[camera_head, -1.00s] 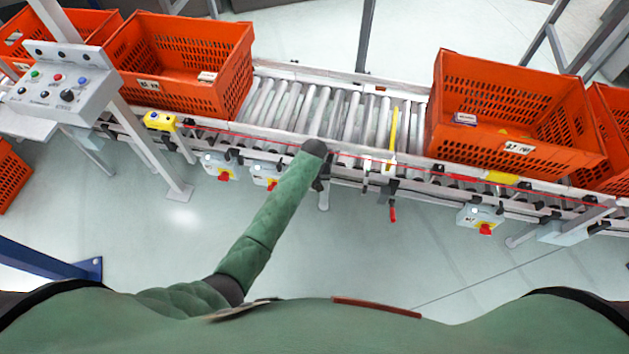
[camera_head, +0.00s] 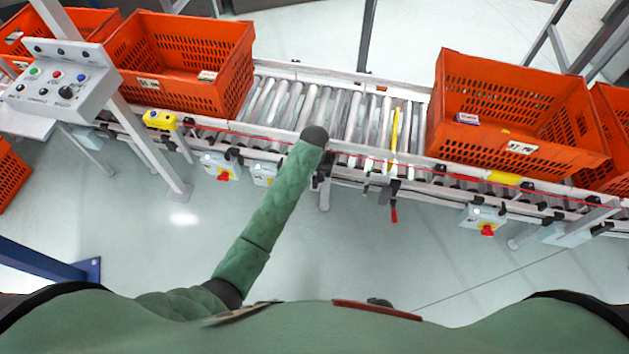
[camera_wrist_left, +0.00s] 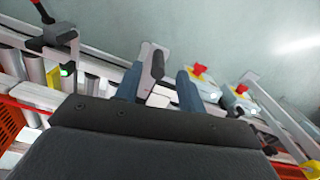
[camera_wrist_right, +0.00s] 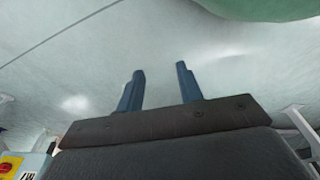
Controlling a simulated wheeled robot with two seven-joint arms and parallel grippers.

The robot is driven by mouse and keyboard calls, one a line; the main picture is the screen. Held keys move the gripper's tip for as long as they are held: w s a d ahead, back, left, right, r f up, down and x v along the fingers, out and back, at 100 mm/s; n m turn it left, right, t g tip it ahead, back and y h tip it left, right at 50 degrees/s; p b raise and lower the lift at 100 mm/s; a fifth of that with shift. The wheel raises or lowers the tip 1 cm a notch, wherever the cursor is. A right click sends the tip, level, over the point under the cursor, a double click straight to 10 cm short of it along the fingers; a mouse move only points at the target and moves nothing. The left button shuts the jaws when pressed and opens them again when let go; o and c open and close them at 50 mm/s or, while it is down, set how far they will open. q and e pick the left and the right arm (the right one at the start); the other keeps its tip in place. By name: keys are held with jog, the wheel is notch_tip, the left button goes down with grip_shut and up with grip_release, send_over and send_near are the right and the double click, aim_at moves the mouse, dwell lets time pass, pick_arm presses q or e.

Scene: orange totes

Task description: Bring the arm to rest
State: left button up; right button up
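My left arm crosses the head view from the lower left, and its dark wrist end is over the near rail of the roller conveyor (camera_head: 345,115). The left gripper itself is hidden there. In the left wrist view my left gripper (camera_wrist_left: 160,82) has its two blue fingers apart, with a conveyor bracket visible beyond the gap and nothing clearly held. In the right wrist view my right gripper (camera_wrist_right: 160,73) has its fingers apart and empty above the pale floor. In the head view the right arm is mostly hidden below my chest.
An orange tote (camera_head: 180,57) stands on the conveyor at left, and another orange tote (camera_head: 515,110) stands at right with a small box (camera_head: 467,118) inside. A control panel (camera_head: 62,85) stands at left. A blue metal foot (camera_head: 88,268) is at lower left. Floor before the conveyor is open.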

pick_arm(q)
jog(key=shift+r, duration=0.85)
pick_arm(e)
jog(key=shift+w+a+r, duration=0.1)
jog(key=shift+w+r, duration=0.05)
jog(key=shift+r, duration=0.25)
